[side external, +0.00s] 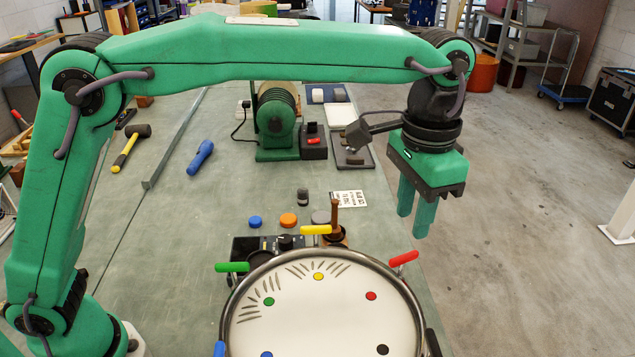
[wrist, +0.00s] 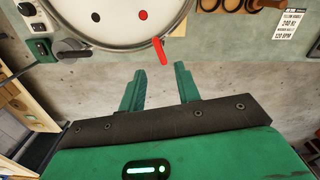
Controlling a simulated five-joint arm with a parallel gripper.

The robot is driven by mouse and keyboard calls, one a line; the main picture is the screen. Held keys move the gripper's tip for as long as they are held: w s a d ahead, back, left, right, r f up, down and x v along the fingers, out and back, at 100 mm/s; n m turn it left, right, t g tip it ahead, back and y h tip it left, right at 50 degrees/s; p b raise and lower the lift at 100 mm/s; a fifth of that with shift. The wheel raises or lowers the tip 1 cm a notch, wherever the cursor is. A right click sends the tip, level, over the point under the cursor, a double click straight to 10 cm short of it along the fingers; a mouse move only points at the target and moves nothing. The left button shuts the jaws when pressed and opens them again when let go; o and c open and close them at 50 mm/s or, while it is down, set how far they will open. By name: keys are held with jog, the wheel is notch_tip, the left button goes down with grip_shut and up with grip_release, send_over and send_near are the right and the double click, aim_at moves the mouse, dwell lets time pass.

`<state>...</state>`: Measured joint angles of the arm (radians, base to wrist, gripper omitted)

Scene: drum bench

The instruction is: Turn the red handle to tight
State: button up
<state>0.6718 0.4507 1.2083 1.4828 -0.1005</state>
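The red handle (side external: 404,258) sticks out from the rim of the round drum (side external: 320,320) at its upper right, beside a red dot on the white drumhead. In the wrist view the red handle (wrist: 158,50) shows at the drum's edge, just beyond my fingertips. My gripper (side external: 412,222) hangs above and to the right of the red handle in the side external view, with its fingers pointing down. In the wrist view my gripper (wrist: 162,72) has its two green fingers spread apart with nothing between them. It does not touch the handle.
A yellow handle (side external: 316,230), a green handle (side external: 232,267) and a blue handle (side external: 219,349) also stand out from the drum rim. A brown upright peg (side external: 334,215) stands just behind the drum. A printed card (side external: 349,198) lies flat on the bench. Open floor lies to the right.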

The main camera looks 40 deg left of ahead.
aim_at(405, 255)
jog(key=shift+n, duration=0.9)
jog(key=shift+f, duration=3.9)
jog(key=shift+c, duration=0.2)
grip_shut()
